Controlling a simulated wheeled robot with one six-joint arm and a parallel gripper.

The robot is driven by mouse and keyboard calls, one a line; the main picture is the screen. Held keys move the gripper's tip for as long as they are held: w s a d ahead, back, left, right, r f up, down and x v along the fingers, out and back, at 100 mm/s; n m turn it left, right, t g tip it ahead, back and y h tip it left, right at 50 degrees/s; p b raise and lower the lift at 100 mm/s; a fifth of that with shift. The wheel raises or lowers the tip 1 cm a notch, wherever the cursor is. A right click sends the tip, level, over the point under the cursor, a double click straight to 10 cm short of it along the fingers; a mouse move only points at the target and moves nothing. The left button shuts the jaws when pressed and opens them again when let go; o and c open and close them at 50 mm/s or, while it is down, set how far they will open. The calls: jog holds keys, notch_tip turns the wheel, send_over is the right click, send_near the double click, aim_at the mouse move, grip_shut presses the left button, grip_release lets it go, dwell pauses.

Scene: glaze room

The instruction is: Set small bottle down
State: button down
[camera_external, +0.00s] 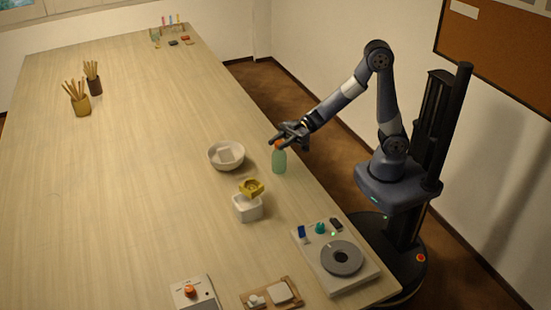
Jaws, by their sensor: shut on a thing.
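The small bottle (279,161) is pale green and translucent with an orange cap (278,144). It is upright at the right edge of the long wooden table (130,180). My gripper (277,141) is shut on the bottle at its cap, reaching in from the right. The fingers partly hide the cap. I cannot tell from this view whether the bottle's base touches the table top or is slightly above it.
A white bowl (213,161) with a pale block inside is left of the bottle. A white box (247,208) with a yellow piece on it is nearer the camera. A device with a grey disc (342,258) is at front right. The table's left middle is clear.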

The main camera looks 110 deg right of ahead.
jog(key=shift+f, duration=0.65)
jog(key=shift+f, duration=0.2)
jog(key=c, duration=1.1)
grip_release()
jog(key=shift+r, duration=0.1)
jog(key=shift+r, duration=0.15)
jog(key=shift+s, duration=0.15)
jog(key=b+v, duration=0.1)
jog(key=v, duration=1)
jog(key=shift+s+d, duration=0.2)
jog(key=shift+s, duration=0.1)
